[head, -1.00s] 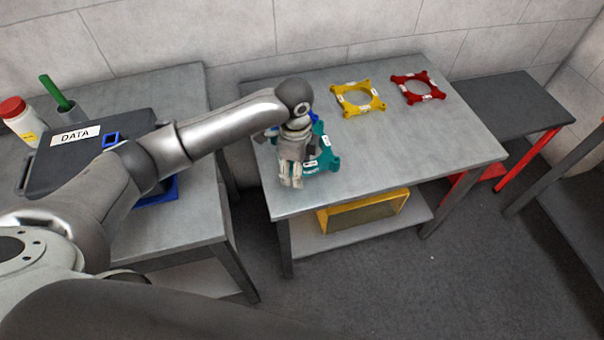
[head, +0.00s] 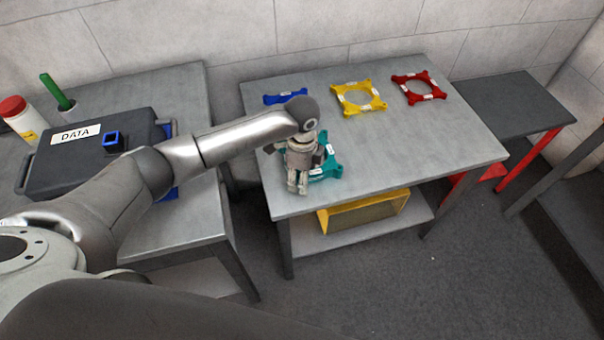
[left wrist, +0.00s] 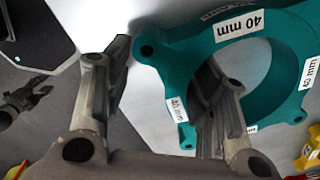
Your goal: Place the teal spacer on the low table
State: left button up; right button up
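The teal spacer (head: 327,169), a ring with corner lugs and "40 mm" labels, lies flat on the grey table (head: 400,165), near its left front. My left gripper (head: 298,186) is at the spacer's left side and hides part of it. In the left wrist view my left gripper (left wrist: 165,100) has its fingers wide apart. One finger is left of the spacer (left wrist: 165,62), the other overlaps its rim and opening; contact cannot be told. My right gripper (left wrist: 40,97) shows small at the left edge of that view, its fingers seemingly apart. A lower dark table (head: 505,105) with red legs stands at the right.
A blue spacer (head: 285,98), a yellow spacer (head: 345,103) and a red spacer (head: 407,93) lie along the back of the grey table. A yellow bin (head: 365,215) is on its lower shelf. A dark DATA case (head: 60,165) sits on the left table. The dark table's top looks clear.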

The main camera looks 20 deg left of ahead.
pick_arm(q)
jog(key=o, duration=0.3)
notch_tip(320, 180, up, 12)
jog(key=shift+r, duration=0.15)
dwell(0.4)
dwell(0.5)
